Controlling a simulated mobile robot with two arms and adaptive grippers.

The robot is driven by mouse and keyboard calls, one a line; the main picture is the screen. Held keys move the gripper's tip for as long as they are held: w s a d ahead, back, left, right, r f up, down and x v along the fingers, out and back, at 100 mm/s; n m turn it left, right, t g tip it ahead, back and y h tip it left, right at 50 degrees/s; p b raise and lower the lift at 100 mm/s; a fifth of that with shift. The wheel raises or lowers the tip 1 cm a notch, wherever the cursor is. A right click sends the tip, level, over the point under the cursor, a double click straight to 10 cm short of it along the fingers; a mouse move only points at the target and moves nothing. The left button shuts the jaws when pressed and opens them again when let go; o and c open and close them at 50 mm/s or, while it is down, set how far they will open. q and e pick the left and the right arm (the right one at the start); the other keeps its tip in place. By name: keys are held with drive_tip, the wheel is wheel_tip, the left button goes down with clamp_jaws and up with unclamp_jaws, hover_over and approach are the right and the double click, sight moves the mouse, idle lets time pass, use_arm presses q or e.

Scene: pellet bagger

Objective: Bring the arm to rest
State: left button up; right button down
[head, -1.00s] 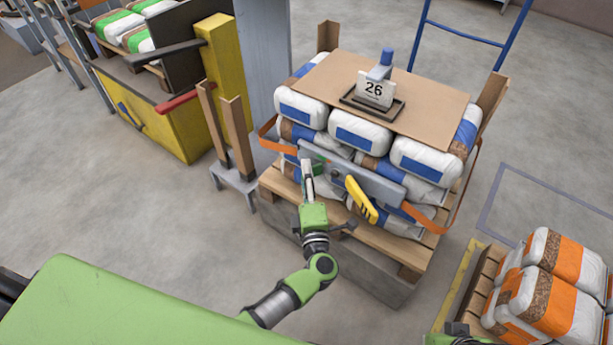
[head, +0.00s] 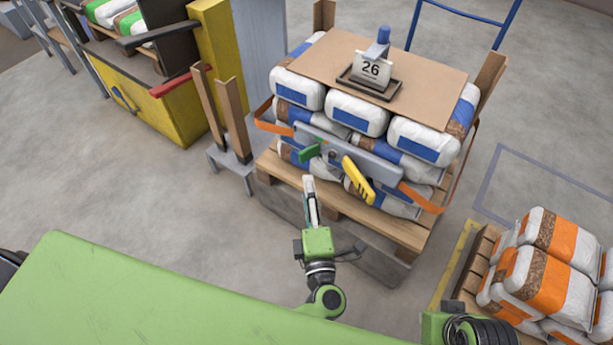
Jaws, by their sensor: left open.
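My left gripper (head: 311,202) is open and empty, with its fingers pointing away from me, low in front of the pallet stack. It stands apart from the grey tensioner bar (head: 375,163) strapped across the white and blue bags (head: 357,114). The bar carries a yellow handle (head: 358,181) and a small green lever (head: 310,153), and orange straps (head: 420,197) run from its ends. My right gripper is not in view; only a green and black part of my own body shows at the bottom right.
A cardboard sheet with a "26" sign (head: 371,69) tops the stack on a wooden pallet (head: 345,208). A stand with two wooden posts (head: 232,122) is at the left. Orange and white bags (head: 545,270) sit on a pallet at the right.

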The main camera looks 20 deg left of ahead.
use_arm(q)
drive_tip(key=shift+s+d, duration=0.2)
drive_tip(key=shift+s, duration=0.3)
drive_tip(key=shift+d+r, duration=0.1)
